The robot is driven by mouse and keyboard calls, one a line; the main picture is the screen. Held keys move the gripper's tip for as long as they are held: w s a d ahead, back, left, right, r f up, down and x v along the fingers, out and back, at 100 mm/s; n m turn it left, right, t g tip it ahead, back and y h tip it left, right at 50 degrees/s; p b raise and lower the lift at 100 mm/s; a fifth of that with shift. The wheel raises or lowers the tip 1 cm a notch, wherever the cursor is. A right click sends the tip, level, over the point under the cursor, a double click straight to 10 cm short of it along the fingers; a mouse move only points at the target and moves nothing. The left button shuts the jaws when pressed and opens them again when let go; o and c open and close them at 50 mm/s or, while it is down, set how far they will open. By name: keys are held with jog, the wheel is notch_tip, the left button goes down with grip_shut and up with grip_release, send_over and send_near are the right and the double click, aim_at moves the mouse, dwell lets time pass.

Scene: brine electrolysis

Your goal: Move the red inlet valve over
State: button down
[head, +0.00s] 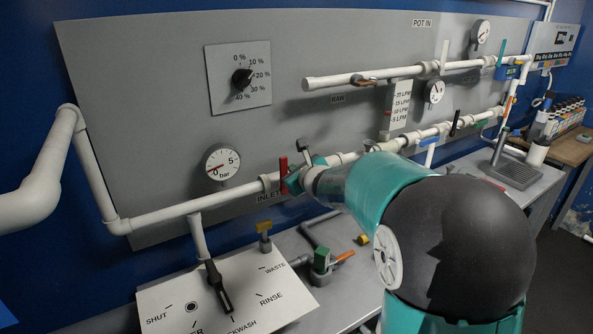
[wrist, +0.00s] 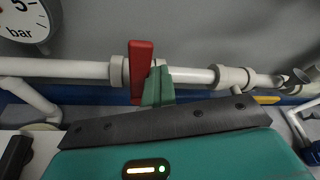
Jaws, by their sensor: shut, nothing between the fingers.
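The red inlet valve handle (head: 283,168) stands upright on the white pipe, above the INLET label in the head view. In the wrist view the red handle (wrist: 139,72) is a tall flat bar across the pipe. My gripper (head: 293,182) is at the pipe, just right of the handle. In the wrist view its green fingers (wrist: 158,88) are together, with nothing between them, close beside the handle's right side. I cannot tell whether they touch it. The handle's lower part and pivot are partly hidden by the fingers.
A pressure gauge (head: 221,161) is left of the valve. The white inlet pipe (head: 175,212) runs along the grey panel (head: 150,120). Below are a backwash selector lever (head: 218,287) and a green valve with orange handle (head: 322,262). A raw-water pipe (head: 330,81) runs above.

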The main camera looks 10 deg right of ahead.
jog(key=shift+a+r, duration=0.2)
jog(key=shift+a, duration=0.35)
jog(key=shift+r, duration=0.95)
jog(key=d, duration=0.5)
jog(key=s+f, duration=0.1)
jog(key=s, duration=0.8)
jog(key=s+a+r+n+g+y, duration=0.1)
jog(key=s+a+n+g+y, duration=0.1)
jog(key=s+a+n, duration=0.5)
jog(key=s+a+r+n+g+y, duration=0.15)
jog(key=s+a+n, duration=0.25)
jog(key=s+n, duration=0.5)
jog(key=s+d+f+n+g+h, duration=0.2)
jog(key=s+d+f+n+h, duration=0.1)
jog(key=s+n, duration=0.3)
jog(key=s+d+f+n+g+h, duration=0.3)
jog(key=s+d+n, duration=0.2)
jog(key=s+n, duration=0.2)
jog(key=shift+s, duration=0.95)
